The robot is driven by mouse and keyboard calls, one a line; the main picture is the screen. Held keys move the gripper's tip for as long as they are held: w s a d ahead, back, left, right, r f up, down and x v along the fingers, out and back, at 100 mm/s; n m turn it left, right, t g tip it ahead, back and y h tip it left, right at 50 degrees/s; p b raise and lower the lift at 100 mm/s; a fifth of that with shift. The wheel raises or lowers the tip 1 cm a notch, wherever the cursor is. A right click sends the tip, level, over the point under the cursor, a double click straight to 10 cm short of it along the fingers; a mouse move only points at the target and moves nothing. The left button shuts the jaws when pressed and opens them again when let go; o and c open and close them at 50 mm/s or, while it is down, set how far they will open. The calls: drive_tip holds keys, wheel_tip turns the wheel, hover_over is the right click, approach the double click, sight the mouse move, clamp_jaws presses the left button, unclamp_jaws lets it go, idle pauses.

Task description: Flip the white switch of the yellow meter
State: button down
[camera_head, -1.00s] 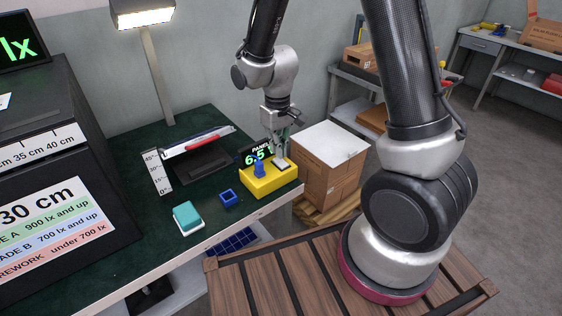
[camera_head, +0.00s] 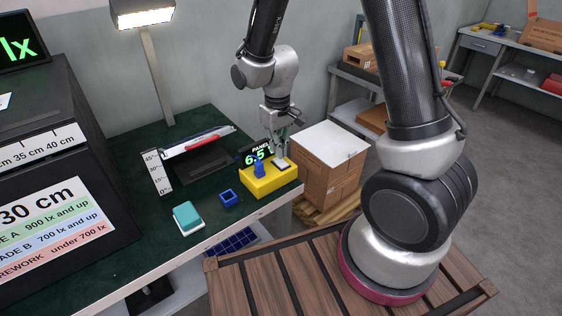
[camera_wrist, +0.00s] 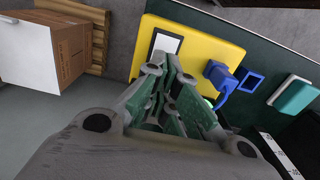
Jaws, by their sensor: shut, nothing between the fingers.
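The yellow meter (camera_head: 262,184) stands at the right end of the dark green bench top, with a display reading 6.5 (camera_head: 257,157) at its back. A blue knob-like part (camera_head: 259,169) stands on its top. The white switch (camera_head: 283,163) lies in a dark frame on its right side; it also shows in the wrist view (camera_wrist: 167,43). My gripper (camera_head: 279,156) is shut and empty, pointing down at the switch. In the wrist view its fingertips (camera_wrist: 172,62) overlap the switch's lower edge. I cannot tell whether they touch it or which way it is tilted.
A small blue square holder (camera_head: 228,198) and a teal block on a white base (camera_head: 187,217) lie left of the meter. A tilted panel stand (camera_head: 203,155) is behind them. A cardboard box with a white top (camera_head: 330,145) stands right of the bench. A lamp (camera_head: 143,14) hangs above.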

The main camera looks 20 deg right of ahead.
sight(278, 159)
drive_tip(key=shift+f, duration=1.1)
idle(0.6)
drive_tip(key=shift+r, duration=3.5)
drive_tip(key=shift+s, duration=0.1)
drive_tip(key=s+d+r+m+t, duration=0.1)
drive_tip(key=s+d+r+t, duration=0.1)
drive_tip(key=s+d+r, duration=0.5)
drive_tip(key=s+d+r+m+t, duration=0.2)
drive_tip(key=s+d+r, duration=0.5)
drive_tip(key=s+r, duration=0.4)
wheel_tip(278, 159, up, 2)
drive_tip(key=shift+s+d+r+m, duration=0.15)
drive_tip(key=shift+s+d+m, duration=0.15)
drive_tip(key=shift+s+d, duration=0.1)
